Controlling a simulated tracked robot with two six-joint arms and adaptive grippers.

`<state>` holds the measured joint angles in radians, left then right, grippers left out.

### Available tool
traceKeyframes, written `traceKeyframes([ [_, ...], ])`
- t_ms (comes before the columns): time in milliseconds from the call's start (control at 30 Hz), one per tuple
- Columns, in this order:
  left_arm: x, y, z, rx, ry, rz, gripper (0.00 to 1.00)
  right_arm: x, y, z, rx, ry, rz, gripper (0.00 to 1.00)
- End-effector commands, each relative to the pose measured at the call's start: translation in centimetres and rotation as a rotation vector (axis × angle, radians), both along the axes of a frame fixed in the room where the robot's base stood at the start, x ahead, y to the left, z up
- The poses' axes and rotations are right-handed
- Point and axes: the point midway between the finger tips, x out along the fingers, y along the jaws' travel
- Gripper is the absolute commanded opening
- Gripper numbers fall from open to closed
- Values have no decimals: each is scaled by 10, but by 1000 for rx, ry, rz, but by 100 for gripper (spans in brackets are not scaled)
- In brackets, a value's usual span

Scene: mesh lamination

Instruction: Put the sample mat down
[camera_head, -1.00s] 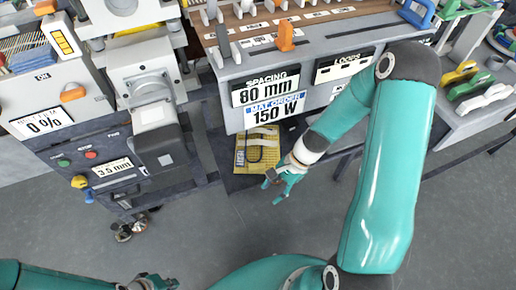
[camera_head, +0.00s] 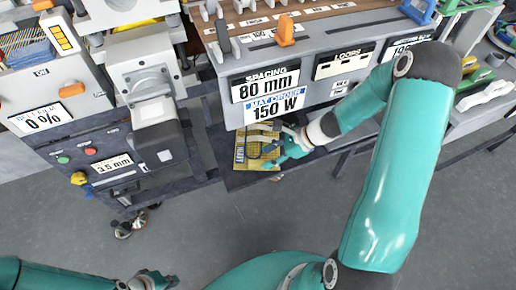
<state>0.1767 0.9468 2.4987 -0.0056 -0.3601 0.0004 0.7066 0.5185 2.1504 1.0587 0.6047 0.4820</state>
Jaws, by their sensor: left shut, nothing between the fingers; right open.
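The yellow sample mat (camera_head: 242,152) lies on a dark shelf (camera_head: 240,180) below the spacing and mat order signs. Part of the mat is hidden by my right gripper. My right gripper (camera_head: 271,155) is open, with its fingers over the right half of the mat; I cannot tell whether they touch it. My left gripper (camera_head: 155,280) is shut and empty at the bottom edge, far from the mat, and is partly cut off by the frame.
A dark control cabinet (camera_head: 100,165) with buttons and knobs stands to the left. The grey floor (camera_head: 220,225) in front is clear.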

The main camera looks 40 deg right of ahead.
Motion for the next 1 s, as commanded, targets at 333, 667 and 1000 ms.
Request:
traceKeyframes([
  [333,0,0,-4,0,0,0,0,12,22,-24,1,3,4,48],
  [667,0,0,-7,0,0,0,0,22,34,-39,-2,0,1,48],
  [1000,0,0,-7,0,0,0,0,22,34,-38,-1,0,2,11],
])
